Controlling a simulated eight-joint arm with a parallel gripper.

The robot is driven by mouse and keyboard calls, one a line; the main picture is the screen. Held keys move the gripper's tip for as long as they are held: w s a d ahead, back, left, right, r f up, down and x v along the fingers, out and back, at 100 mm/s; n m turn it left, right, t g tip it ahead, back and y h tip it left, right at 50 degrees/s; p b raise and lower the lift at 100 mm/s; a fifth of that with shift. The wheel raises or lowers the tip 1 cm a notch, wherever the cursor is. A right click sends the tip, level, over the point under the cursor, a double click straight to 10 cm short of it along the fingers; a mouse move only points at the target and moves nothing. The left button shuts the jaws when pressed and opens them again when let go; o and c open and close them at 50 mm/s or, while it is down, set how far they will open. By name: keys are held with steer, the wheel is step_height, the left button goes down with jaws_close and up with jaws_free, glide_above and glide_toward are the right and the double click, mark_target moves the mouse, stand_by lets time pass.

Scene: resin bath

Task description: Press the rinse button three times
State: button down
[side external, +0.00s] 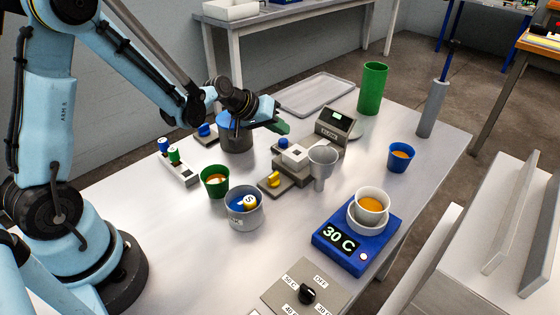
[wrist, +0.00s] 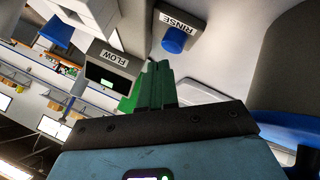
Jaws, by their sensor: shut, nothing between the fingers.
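The blue rinse button (wrist: 175,40) sits on a grey housing labelled RINSE (wrist: 179,20) in the wrist view. In the side view a blue button (side external: 283,143), seemingly the same one, is beside the white block. My gripper (side external: 281,127) is shut and empty, with its green fingers just above and behind that button. In the wrist view the fingers (wrist: 156,84) appear below the button, with a visible gap in the picture. I cannot tell the true distance or whether the button is pressed.
The FLOW box (side external: 335,124) stands right of my gripper, and the large grey pot (side external: 238,140) left of it. A funnel (side external: 321,164), a yellow-knobbed base (side external: 275,182), and a green cup (side external: 214,184) are nearer. A tray (side external: 315,94) lies behind.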

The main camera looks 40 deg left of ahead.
mark_target(279, 142)
steer(key=shift+r, duration=0.15)
steer(key=shift+r, duration=2.45)
steer(key=shift+s, duration=0.1)
steer(key=s+d+r+m+y, duration=0.1)
steer(key=s+d+r+m, duration=0.1)
steer(key=s, duration=0.7)
steer(key=s+d+r+m+g+y, duration=0.1)
steer(key=s+r+m, duration=0.1)
steer(key=s, duration=0.8)
steer(key=shift+d+r+m+g+y, duration=0.2)
steer(key=shift+d+m+g+y, duration=0.15)
steer(key=shift+m, duration=0.35)
